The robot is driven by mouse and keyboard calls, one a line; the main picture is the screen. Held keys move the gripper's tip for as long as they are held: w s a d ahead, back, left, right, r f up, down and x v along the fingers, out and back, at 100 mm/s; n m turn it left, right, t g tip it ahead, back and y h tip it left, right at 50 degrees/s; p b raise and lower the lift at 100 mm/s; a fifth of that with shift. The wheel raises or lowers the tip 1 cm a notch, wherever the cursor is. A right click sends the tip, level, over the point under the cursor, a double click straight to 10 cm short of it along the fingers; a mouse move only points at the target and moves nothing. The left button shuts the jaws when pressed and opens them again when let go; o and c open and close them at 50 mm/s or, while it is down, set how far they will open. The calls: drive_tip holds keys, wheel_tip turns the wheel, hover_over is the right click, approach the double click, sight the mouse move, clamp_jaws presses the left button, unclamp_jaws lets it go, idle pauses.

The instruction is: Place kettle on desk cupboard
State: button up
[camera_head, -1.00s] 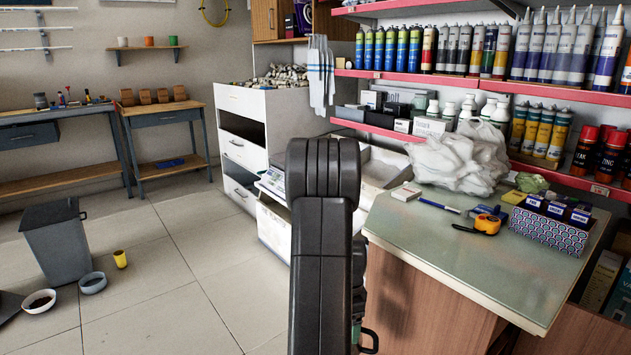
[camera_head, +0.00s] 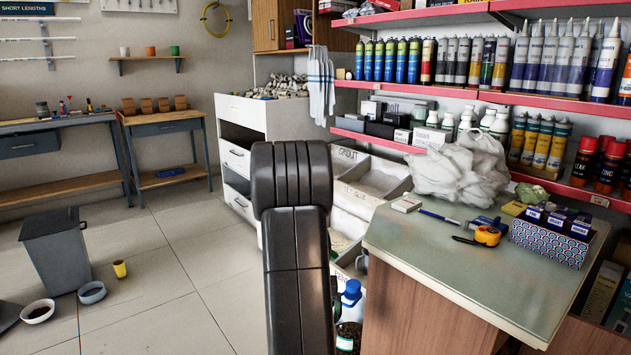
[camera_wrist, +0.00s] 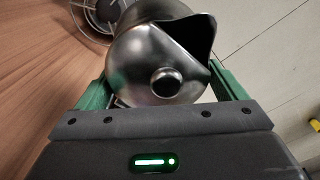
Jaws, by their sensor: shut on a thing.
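A shiny metal kettle (camera_wrist: 150,62) fills the upper middle of the wrist view, its wide spout opening turned to the upper right. My gripper (camera_wrist: 163,88) has its two green fingers on either side of the kettle and is shut on it. The desk cupboard (camera_head: 440,262), with a pale green top and brown wood sides, stands at the right in the head view. A wood surface (camera_wrist: 40,50), likely its side, is left of the kettle in the wrist view. In the head view my arm hides the kettle and gripper.
On the cupboard top, a patterned box (camera_head: 548,243), tape measure (camera_head: 487,236), marker (camera_head: 438,217) and white plastic bag (camera_head: 455,172) lie along the back and right. Its front and left are clear. A blue-capped bottle (camera_head: 351,293) stands low beside it. A grey bin (camera_head: 58,252) is on the floor.

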wheel_tip(320, 180, up, 18)
drive_tip(key=s+p, duration=0.2)
drive_tip(key=p, duration=2.6)
drive_tip(key=shift+s+r, duration=0.25)
drive_tip(key=shift+d, duration=0.1)
